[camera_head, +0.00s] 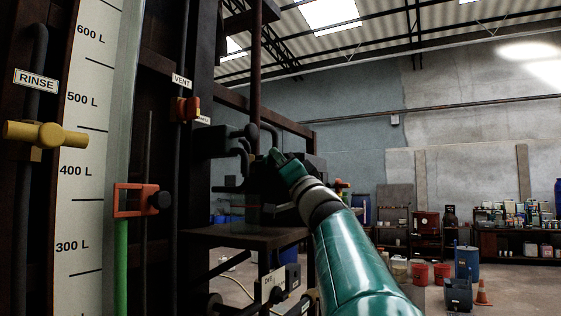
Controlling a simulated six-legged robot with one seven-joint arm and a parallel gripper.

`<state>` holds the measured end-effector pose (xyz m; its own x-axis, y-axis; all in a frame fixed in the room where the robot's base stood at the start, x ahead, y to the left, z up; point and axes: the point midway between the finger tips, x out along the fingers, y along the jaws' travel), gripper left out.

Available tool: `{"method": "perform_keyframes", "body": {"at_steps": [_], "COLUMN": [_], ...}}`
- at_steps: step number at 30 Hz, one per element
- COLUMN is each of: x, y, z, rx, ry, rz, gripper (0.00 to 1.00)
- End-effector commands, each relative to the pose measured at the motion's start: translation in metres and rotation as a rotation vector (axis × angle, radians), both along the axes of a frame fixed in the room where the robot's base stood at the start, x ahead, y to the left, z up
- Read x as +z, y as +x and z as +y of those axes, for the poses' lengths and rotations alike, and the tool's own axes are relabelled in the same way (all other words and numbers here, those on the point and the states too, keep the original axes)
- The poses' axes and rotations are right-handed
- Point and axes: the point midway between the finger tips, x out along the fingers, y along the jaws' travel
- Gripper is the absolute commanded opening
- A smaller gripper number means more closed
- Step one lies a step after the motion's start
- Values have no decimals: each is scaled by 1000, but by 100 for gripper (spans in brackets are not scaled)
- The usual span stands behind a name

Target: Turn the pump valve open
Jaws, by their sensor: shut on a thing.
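My gripper (277,157), at the end of my teal arm, reaches to the dark pipework (246,142) at the middle of the view. It is shut on a part there, which the jaws and wrist mostly hide. I cannot make out the pump valve's handle or how far it is turned. An orange handle (342,185) shows just right of my wrist, partly covered; I cannot tell which valve it belongs to.
At left are the yellow RINSE valve (45,134), the orange VENT valve (186,109) and an orange bracket (135,200) beside the level scale (85,150). A dark shelf (245,237) lies below the pipework. Shelves, buckets (419,274) and a cone (482,292) stand far right.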

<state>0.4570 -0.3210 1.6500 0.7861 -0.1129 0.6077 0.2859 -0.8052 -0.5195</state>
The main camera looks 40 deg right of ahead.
Motion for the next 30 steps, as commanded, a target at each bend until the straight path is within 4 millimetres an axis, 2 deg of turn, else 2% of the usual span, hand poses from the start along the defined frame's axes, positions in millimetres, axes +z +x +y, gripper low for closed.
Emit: {"method": "perform_keyframes", "body": {"at_steps": [1,15,16,19,30], "x": [-7,-7,-7,-7,-4], "y": [9,10,10,10,5], "z": [5,5,5,5,2], "rx": [17,17,17,17,8], "ry": [-9,-25,-24,-23,-22], "rz": [11,6,6,7,0], "gripper": [0,0,16,35,35]}}
